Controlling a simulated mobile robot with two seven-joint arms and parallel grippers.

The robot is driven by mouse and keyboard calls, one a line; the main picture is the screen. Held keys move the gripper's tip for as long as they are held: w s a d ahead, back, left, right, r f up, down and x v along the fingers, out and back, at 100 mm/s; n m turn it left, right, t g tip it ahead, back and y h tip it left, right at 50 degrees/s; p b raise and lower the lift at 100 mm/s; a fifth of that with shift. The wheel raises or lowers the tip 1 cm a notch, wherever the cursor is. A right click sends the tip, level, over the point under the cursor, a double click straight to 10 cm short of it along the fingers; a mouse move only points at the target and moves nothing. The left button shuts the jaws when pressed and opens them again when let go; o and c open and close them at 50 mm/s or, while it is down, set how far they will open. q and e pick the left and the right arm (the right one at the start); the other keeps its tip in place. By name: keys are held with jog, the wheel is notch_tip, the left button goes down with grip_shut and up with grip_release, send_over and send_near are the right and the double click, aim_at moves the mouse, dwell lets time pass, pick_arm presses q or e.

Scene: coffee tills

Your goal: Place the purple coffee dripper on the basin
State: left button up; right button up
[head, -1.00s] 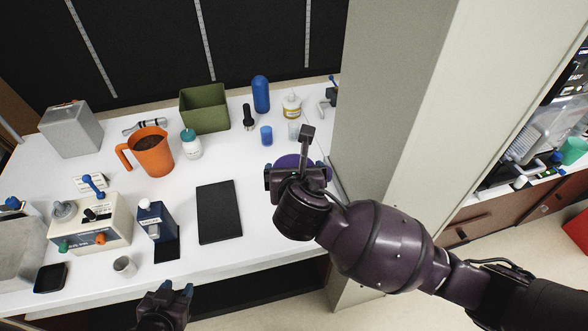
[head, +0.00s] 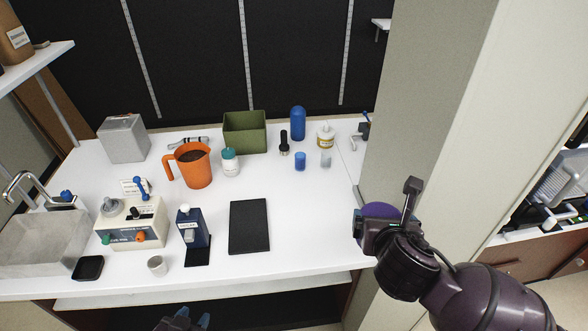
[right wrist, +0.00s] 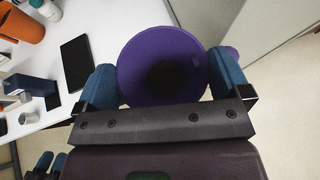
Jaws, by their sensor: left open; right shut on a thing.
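The purple coffee dripper (head: 382,210) is in my right gripper (head: 375,228), by the counter's right front corner and the wall. In the right wrist view the dripper (right wrist: 137,78) sits between the two blue fingers of the right gripper (right wrist: 164,82), which is shut on it; its round opening faces the camera. The basin (head: 40,240) is a grey metal sink at the counter's left end, with a curved tap, and looks empty. My left gripper (head: 183,321) is open and empty at the bottom edge, in front of the counter; its palm is cut off.
A control box (head: 130,225), a blue grinder-like device (head: 190,229), a small cup (head: 157,265) and a black tray (head: 88,268) stand between the basin and a black mat (head: 249,227). An orange jug (head: 195,165) stands behind. A wall pillar (head: 425,110) is close to the right gripper.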

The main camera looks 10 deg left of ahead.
jog(key=d+r, duration=0.1)
jog(key=d, duration=1)
jog(key=shift+s+d+m+h, duration=0.2)
jog(key=shift+s+m+h, duration=0.1)
